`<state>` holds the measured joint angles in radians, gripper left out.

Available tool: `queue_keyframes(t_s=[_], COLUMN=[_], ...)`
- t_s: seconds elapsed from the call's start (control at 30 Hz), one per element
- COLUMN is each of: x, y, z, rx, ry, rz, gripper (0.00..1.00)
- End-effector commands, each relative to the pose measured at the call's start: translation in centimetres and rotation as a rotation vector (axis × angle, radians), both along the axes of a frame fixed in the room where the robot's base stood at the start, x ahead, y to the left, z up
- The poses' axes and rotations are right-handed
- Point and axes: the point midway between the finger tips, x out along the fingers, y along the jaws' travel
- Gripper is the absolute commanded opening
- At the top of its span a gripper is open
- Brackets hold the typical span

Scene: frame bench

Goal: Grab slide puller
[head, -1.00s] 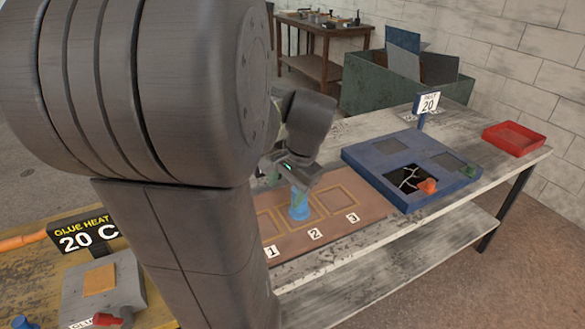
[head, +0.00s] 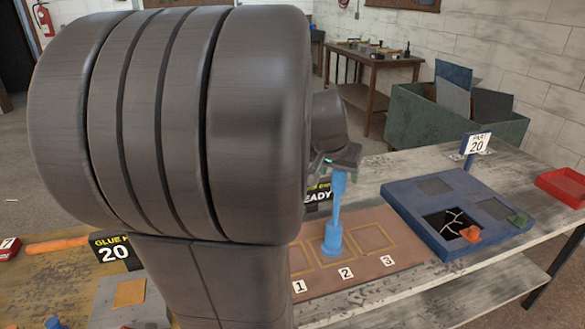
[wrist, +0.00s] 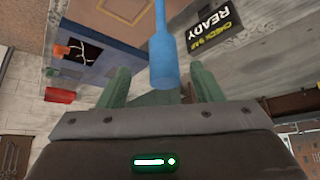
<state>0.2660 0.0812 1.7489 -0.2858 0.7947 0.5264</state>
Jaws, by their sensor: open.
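The slide puller appears to be the blue upright tool (head: 333,236), with a round base, thin shaft and wider top. It stands on the brown mat (head: 383,225) by label 2. My gripper (head: 338,168) is at its top end. In the wrist view the puller's thick blue end (wrist: 165,66) shows between the two green fingers of my gripper (wrist: 160,74). The fingers are open, with a gap on each side of the blue end. I cannot tell how deep it sits between them. My arm hides part of the bench.
A blue tray (head: 410,203) with a cracked black panel and small red and green pieces lies to the right. A red tray (head: 563,187) is at far right. A READY sign (wrist: 214,25) stands close behind the puller. A glue heater sign (head: 112,248) is at left.

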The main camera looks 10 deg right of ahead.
Motion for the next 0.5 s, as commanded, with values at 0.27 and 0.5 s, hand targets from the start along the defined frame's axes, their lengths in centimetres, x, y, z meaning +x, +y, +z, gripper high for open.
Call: queue_keyframes(t_s=[0.27, 0.5], x=[1.1, 2.6], y=[-0.5, -1.4], z=[-1.6, -4.1], rx=[0.002, 0.002], ry=[0.002, 0.003], rz=[-0.001, -0.001], gripper=[0.6, 0.6])
